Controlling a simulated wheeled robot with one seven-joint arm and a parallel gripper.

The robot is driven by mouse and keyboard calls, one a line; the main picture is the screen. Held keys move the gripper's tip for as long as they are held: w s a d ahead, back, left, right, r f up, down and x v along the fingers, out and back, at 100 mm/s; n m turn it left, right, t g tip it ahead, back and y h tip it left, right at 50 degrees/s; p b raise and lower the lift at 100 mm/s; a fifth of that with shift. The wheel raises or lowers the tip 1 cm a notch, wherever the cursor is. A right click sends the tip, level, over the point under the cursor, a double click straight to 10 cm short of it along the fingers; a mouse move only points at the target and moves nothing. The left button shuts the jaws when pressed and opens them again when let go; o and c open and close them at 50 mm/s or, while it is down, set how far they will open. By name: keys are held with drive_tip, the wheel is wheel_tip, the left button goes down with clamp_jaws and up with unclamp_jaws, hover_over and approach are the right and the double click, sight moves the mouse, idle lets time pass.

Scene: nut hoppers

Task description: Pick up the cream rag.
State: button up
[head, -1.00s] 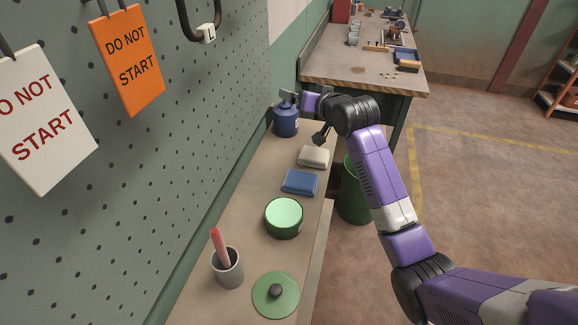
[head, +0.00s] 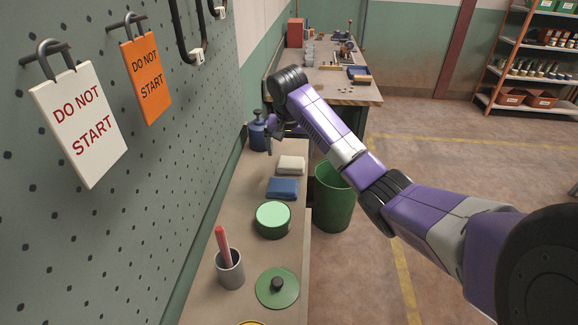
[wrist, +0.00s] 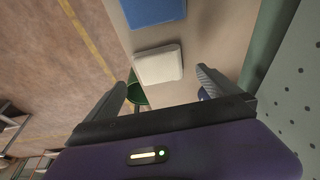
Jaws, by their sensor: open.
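The cream rag (head: 291,164) is a folded pad lying flat on the narrow bench, just beyond the blue rag (head: 283,188). In the wrist view the cream rag (wrist: 158,64) lies ahead of my gripper (wrist: 160,85), roughly between the lines of its two fingers. My gripper (head: 268,142) is open and empty. In the head view it is above the bench near the blue can, beyond the cream rag and apart from it. The fingertips are small and partly hidden there by my arm.
A blue can (head: 257,134) stands beyond the cream rag, close to my gripper. Nearer on the bench (head: 212,279) are a green round tin (head: 272,219), a grey cup (head: 230,270) with a red stick, and a green lid (head: 277,288). A green bin (head: 334,197) stands right. The pegboard walls the left.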

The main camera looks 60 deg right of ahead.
sight(291, 162)
drive_tip(key=p+x, duration=0.1)
drive_tip(key=x, duration=0.5)
drive_tip(key=shift+c, duration=0.2)
drive_tip(key=c, duration=1.3)
drive_tip(key=shift+o, duration=0.2)
drive_tip(key=shift+r, duration=0.15)
wheel_tip(291, 162, up, 20)
drive_tip(key=p, duration=0.1)
drive_tip(key=shift+p, duration=0.35)
